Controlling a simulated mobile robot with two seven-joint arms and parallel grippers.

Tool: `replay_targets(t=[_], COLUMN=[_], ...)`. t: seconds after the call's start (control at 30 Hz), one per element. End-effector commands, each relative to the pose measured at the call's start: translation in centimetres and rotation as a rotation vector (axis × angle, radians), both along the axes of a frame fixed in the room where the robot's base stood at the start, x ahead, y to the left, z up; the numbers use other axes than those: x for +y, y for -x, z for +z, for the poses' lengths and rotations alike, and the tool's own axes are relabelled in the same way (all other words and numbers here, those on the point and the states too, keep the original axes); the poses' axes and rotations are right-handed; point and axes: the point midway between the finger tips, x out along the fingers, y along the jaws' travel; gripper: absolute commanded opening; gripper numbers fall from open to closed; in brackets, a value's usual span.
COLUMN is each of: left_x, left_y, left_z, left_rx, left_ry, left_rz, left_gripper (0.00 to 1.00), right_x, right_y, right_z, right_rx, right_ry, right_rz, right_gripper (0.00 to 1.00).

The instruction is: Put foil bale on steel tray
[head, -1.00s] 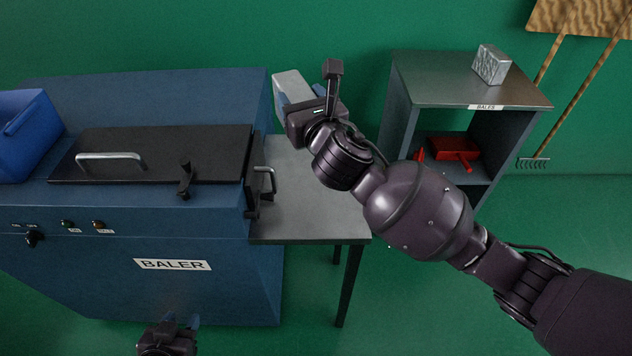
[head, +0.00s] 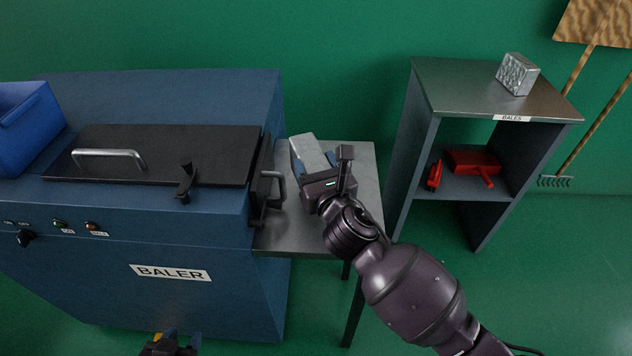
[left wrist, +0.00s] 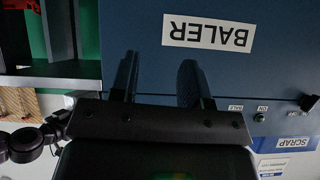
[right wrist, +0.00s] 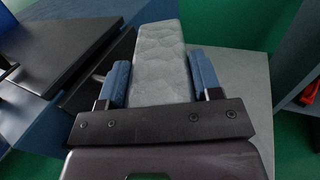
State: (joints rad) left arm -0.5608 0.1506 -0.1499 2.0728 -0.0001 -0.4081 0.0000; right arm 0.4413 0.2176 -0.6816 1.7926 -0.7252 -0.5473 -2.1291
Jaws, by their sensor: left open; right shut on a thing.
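A pale grey foil bale (head: 303,148) is between the fingers of my right gripper (head: 314,163). It also shows in the right wrist view (right wrist: 160,45), its crumpled face running up between the two blue finger pads. My right gripper is shut on it, over the grey steel tray-like side table (head: 364,180) beside the baler. I cannot tell whether the bale touches that surface. My left gripper (head: 178,338) is open and empty at the bottom of the head view, in front of the baler; its two spread fingers show in the left wrist view (left wrist: 157,65).
The blue baler (head: 110,230) has a shut black lid (head: 150,170) with a handle. A shelf unit (head: 465,85) labelled BALES stands right, with another foil bale (head: 517,74) on top and red tools (head: 470,162) inside. A blue bin (head: 25,130) is at far left.

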Motion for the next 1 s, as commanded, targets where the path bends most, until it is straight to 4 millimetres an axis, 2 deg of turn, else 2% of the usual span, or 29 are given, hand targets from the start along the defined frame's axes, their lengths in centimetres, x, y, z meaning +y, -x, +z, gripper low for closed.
replay_targets(t=[0.03,0.2,0.43,0.73,0.77,0.9,1.0], left_x=[0.0,-0.1,-0.3,-0.2,-0.2,-0.2,-0.2], left_y=[0.2,0.4,-0.1,0.0,0.0,0.1,0.1], left_z=[-0.9,-2.1,-1.4,-1.7,-1.7,-1.7,-1.7], left_rx=[0.013,0.031,0.013,0.02,0.02,0.021,0.022], left_ry=[0.0,0.0,0.001,0.001,0.001,0.001,0.002], left_rz=[-0.001,-0.005,-0.007,-0.007,-0.007,-0.007,-0.006], left_gripper=[0.43,0.43,0.43,0.43,0.43,0.43,0.43], right_x=[0.0,0.0,0.0,0.0,0.0,0.0,0.0], right_y=[0.1,0.1,0.0,0.0,0.0,0.0,0.0], right_z=[-1.8,-4.3,-4.6,-4.9,-5.0,-4.9,-4.9], right_rx=[0.013,0.012,0.003,0.004,0.005,0.004,0.004], right_ry=[-0.002,-0.002,-0.001,-0.001,0.0,0.001,0.0], right_rz=[-0.002,0.0,0.0,0.0,-0.001,-0.001,-0.001], right_gripper=[0.26,0.26,0.26,0.26,0.6,0.81,0.84])
